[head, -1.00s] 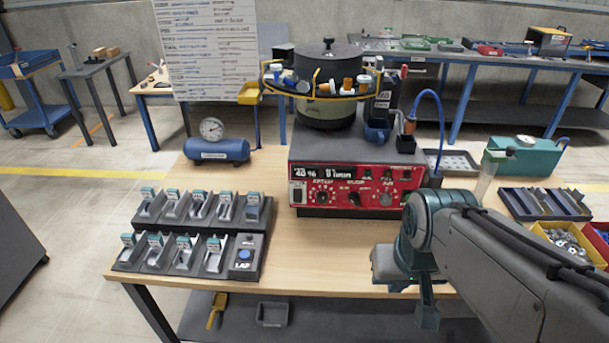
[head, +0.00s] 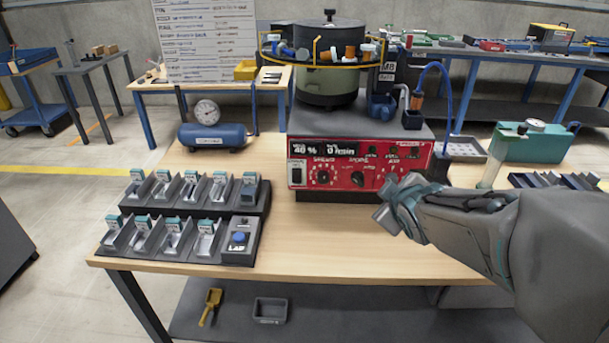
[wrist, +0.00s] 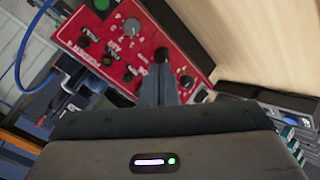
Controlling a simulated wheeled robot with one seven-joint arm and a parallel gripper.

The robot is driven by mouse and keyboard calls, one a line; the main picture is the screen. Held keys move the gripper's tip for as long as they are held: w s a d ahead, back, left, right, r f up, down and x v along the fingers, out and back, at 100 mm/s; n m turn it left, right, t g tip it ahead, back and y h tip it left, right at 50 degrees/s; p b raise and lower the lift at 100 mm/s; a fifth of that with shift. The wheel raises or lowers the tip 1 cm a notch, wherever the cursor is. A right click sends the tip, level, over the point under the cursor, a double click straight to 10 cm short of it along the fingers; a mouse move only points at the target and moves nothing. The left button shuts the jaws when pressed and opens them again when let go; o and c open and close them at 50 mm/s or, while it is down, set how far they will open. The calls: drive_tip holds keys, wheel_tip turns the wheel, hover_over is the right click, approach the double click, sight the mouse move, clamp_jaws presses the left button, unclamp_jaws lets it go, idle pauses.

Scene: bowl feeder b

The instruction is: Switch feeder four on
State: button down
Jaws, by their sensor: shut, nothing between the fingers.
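The panel also shows tilted in the wrist view (wrist: 130,35), with a label that seems to read "FEEDER 4". My gripper (head: 380,218) is in front of the panel's right half, above the table, apart from the switch. In the wrist view its fingers (wrist: 159,82) are together and empty, pointing toward the panel.
Two dark racks (head: 185,205) of small tagged parts stand at the table's left, with a blue button box (head: 240,238). A blue air tank (head: 212,136) stands behind them. The wooden tabletop (head: 320,240) before the panel is clear. A teal case (head: 535,142) stands right.

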drive_tip(key=w+a+f+n+y+b, duration=0.2)
drive_tip(key=a+f+n+y+b, duration=0.2)
drive_tip(key=a+n+y, duration=0.2)
drive_tip(key=w+a+f+n+t+y+b, duration=0.1)
drive_tip(key=w+a+f+n+y+b, duration=0.1)
drive_tip(key=a+n+y+b, duration=0.3)
drive_tip(key=a+f+n+y, duration=0.1)
drive_tip(key=n, duration=0.3)
drive_tip(key=shift+f+n, duration=0.4)
drive_tip(key=b, duration=0.1)
approach(292, 181)
drive_tip(key=w+a, duration=0.3)
drive_tip(key=a, duration=0.1)
drive_tip(key=shift+w+f, duration=0.45)
drive_tip(key=shift+w, duration=0.1)
